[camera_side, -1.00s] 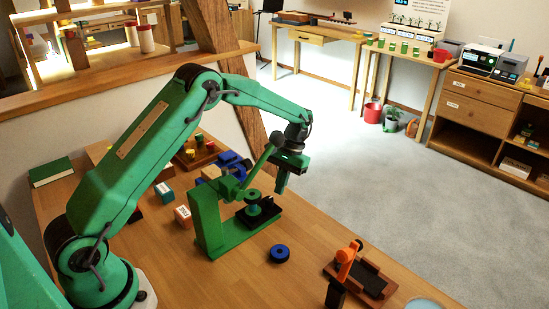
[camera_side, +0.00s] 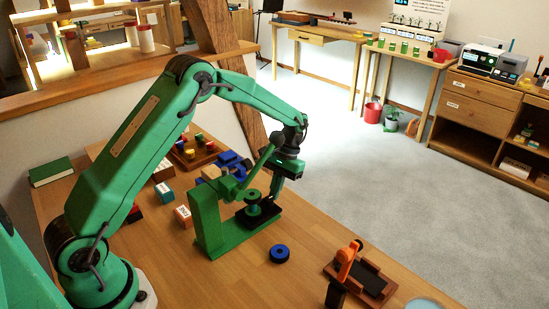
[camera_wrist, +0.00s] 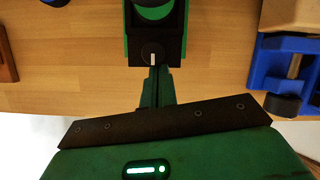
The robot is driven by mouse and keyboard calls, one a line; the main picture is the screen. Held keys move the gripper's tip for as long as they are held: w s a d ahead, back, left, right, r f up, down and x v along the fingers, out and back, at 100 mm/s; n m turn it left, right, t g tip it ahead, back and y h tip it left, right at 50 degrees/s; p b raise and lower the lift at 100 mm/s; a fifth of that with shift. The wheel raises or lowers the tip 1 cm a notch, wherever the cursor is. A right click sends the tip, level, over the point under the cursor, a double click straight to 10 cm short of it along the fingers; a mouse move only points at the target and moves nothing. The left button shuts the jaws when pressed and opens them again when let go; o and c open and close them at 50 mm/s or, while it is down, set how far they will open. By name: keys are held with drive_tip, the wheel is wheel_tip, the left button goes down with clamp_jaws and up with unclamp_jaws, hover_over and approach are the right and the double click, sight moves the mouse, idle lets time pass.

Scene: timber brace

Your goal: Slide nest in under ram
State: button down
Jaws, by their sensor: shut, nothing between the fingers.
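The green press (camera_side: 212,220) stands on the wooden table, with its lever raised and its round green ram (camera_side: 253,197) over a black slide. This black slide, which looks like the nest (camera_side: 268,213), sticks out from under the ram on the right. In the wrist view the nest (camera_wrist: 172,42) shows a round black knob with a white mark at its near end. My gripper (camera_side: 275,197) is shut and empty, pointing down just beyond the nest's outer end. In the wrist view its fingertips (camera_wrist: 157,72) appear close to the knob; I cannot tell whether they touch.
A blue ring (camera_side: 279,254) lies in front of the press. An orange-and-black device (camera_side: 362,273) stands to the right. A blue tool (camera_wrist: 286,62) is beside the press in the wrist view. Blocks and a wooden tray (camera_side: 198,153) lie behind. The table edge is near my gripper.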

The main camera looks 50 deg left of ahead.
sight(260, 205)
drive_tip(key=shift+s, duration=3.9)
drive_tip(key=shift+w+a, duration=0.2)
drive_tip(key=shift+w, duration=0.6)
drive_tip(key=w, duration=0.2)
drive_tip(key=shift+w+a, duration=0.3)
drive_tip(key=shift+a, duration=0.05)
drive_tip(key=v, duration=1)
drive_tip(key=shift+a, duration=0.4)
drive_tip(key=shift+r, duration=0.2)
